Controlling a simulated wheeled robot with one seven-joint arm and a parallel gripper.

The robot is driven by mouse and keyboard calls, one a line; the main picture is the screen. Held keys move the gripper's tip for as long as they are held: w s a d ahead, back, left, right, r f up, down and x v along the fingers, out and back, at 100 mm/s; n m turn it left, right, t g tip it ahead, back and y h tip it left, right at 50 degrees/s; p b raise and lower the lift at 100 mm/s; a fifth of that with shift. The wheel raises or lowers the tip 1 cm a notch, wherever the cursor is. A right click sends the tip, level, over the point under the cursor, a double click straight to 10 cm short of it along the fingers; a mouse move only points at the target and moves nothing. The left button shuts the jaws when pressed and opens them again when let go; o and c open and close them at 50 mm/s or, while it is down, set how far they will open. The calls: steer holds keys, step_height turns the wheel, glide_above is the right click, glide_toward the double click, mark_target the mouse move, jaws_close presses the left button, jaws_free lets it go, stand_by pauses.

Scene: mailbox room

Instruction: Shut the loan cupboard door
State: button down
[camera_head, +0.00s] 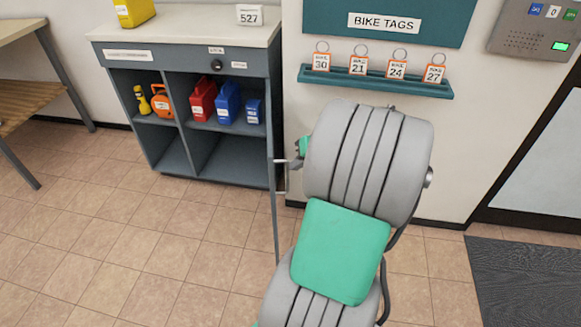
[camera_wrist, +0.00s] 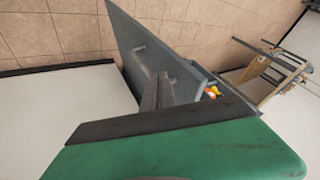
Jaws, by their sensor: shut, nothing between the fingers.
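The loan cupboard (camera_head: 178,62) is a dark grey unit with a pale top at the left of the head view. Its door (camera_head: 274,215) stands open, swung out from the right side and seen almost edge-on. In the wrist view the door (camera_wrist: 140,45) is a grey panel slanting away. My gripper (camera_head: 291,163) is beside the door on its right, partly hidden by my arm. In the wrist view its shut, empty fingers (camera_wrist: 157,92) point towards the door face. I cannot tell whether they touch it.
Red and blue cases (camera_head: 229,102), an orange item (camera_head: 161,102) and a yellow item (camera_head: 142,100) stand on the cupboard shelf. A tag rack (camera_head: 376,80) is on the wall. A wooden-shelved table (camera_head: 25,103) stands at far left. The tiled floor before the cupboard is clear.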

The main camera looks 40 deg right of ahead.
steer(key=b+x, duration=0.1)
steer(key=x, duration=0.7)
steer(key=shift+w+f+b, duration=0.2)
steer(key=shift+f+b, duration=0.1)
steer(key=shift+b, duration=0.05)
steer(key=shift+a, duration=0.1)
